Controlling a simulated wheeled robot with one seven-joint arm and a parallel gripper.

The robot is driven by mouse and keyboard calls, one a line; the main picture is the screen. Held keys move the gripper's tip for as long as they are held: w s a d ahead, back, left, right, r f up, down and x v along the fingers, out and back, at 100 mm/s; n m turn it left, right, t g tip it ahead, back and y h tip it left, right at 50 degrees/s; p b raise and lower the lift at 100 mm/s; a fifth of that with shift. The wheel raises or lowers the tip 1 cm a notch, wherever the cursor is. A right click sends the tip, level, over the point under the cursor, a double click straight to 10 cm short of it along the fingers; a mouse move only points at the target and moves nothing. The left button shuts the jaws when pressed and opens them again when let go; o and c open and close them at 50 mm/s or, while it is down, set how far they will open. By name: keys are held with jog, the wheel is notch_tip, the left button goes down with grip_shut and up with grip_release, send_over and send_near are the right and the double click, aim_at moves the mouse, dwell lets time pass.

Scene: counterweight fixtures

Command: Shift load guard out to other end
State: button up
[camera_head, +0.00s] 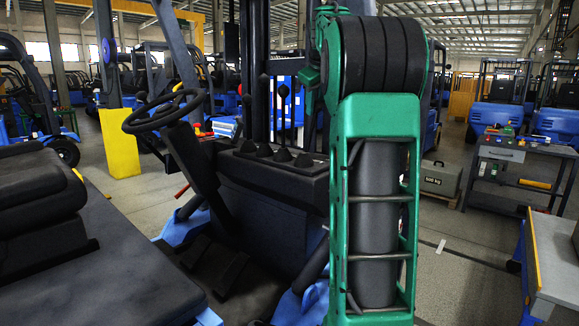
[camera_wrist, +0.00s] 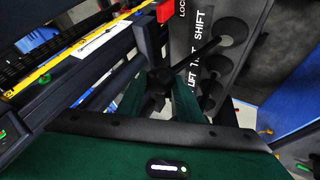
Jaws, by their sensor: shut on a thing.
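In the wrist view my gripper (camera_wrist: 160,95) has its green fingers closed around the dark knob end of a lever (camera_wrist: 198,52). The lever's rod slants up right to a round black boot beside the word SHIFT on a grey label plate (camera_wrist: 190,45). Two more boots (camera_wrist: 208,100) sit below it, near LIFT and a partly covered word. In the head view my green arm hides the gripper; the lever console (camera_head: 270,170) with several boots and some upright levers shows left of the arm. I cannot make out the load guard with certainty.
The forklift's steering wheel (camera_head: 165,110) and black seat (camera_head: 40,200) are at left, close to the console. In the wrist view, dark rails with a yellow strip (camera_wrist: 95,57) lie at upper left. A workbench (camera_head: 520,155) and grey weight box (camera_head: 438,178) stand at right.

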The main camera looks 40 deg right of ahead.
jog(key=a, duration=0.3)
jog(key=s+a+r, duration=0.1)
jog(key=a, duration=0.1)
jog(key=shift+s+a, duration=0.1)
jog(key=shift+a, duration=0.25)
jog(key=shift+a+r, duration=0.2)
jog(key=shift+a, duration=0.1)
dwell(0.4)
jog(key=o, duration=0.8)
jog(key=shift+f, duration=0.1)
jog(key=shift+o, duration=0.2)
jog(key=v, duration=1)
jog(key=shift+a+f, duration=0.1)
